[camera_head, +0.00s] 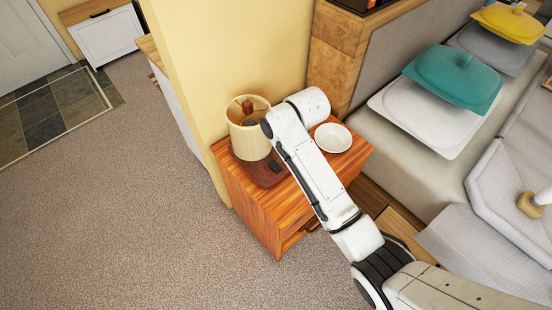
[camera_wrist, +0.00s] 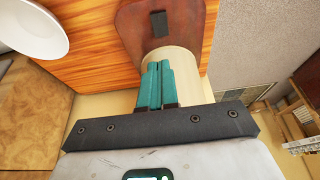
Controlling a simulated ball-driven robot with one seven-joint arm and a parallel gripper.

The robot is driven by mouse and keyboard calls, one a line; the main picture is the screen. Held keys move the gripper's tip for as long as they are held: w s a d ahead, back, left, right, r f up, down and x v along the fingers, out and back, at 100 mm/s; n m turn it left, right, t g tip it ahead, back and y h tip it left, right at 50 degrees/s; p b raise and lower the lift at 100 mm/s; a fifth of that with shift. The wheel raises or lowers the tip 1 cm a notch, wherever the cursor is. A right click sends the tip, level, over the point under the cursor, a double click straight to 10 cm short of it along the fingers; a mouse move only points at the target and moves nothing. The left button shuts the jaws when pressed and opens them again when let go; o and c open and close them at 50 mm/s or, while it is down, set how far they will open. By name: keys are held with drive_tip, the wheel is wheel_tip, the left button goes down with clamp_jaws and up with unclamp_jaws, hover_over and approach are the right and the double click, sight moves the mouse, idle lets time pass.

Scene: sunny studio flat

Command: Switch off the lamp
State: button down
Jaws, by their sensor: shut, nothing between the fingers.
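The lamp has a cream drum shade (camera_head: 249,140) and a brown base (camera_head: 258,173). It stands on a wooden nightstand (camera_head: 262,208) by the wall. In the wrist view, the shade (camera_wrist: 186,62) is partly behind my fingers. A small dark rectangular piece, which looks like a switch (camera_wrist: 158,22), lies on the lamp base (camera_wrist: 192,22) beyond my fingertips. My gripper (camera_wrist: 155,66) has teal fingers, shut together and empty. They overlap the shade in the picture; I cannot tell whether they touch it. In the head view my arm hides the gripper.
A white bowl (camera_head: 333,137) stands on the nightstand right of the lamp; it also shows in the wrist view (camera_wrist: 38,24). A yellow wall (camera_head: 228,60) rises behind. A sofa with a teal cushion (camera_head: 455,75) is at right. Carpet (camera_head: 120,200) at left is clear.

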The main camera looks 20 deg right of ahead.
sight(278, 167)
drive_tip(key=x, duration=0.3)
drive_tip(key=b+x, duration=0.1)
drive_tip(key=x, duration=0.6)
drive_tip(key=shift+s+d+f, duration=0.1)
drive_tip(key=shift+s+f, duration=0.2)
drive_tip(key=shift+f, duration=0.05)
drive_tip(key=shift+w+f+b, duration=0.1)
drive_tip(key=shift+f+b, duration=0.2)
drive_tip(key=shift+s+d+f+p, duration=0.15)
drive_tip(key=shift+s+d+p, duration=0.05)
drive_tip(key=shift+s+p, duration=0.75)
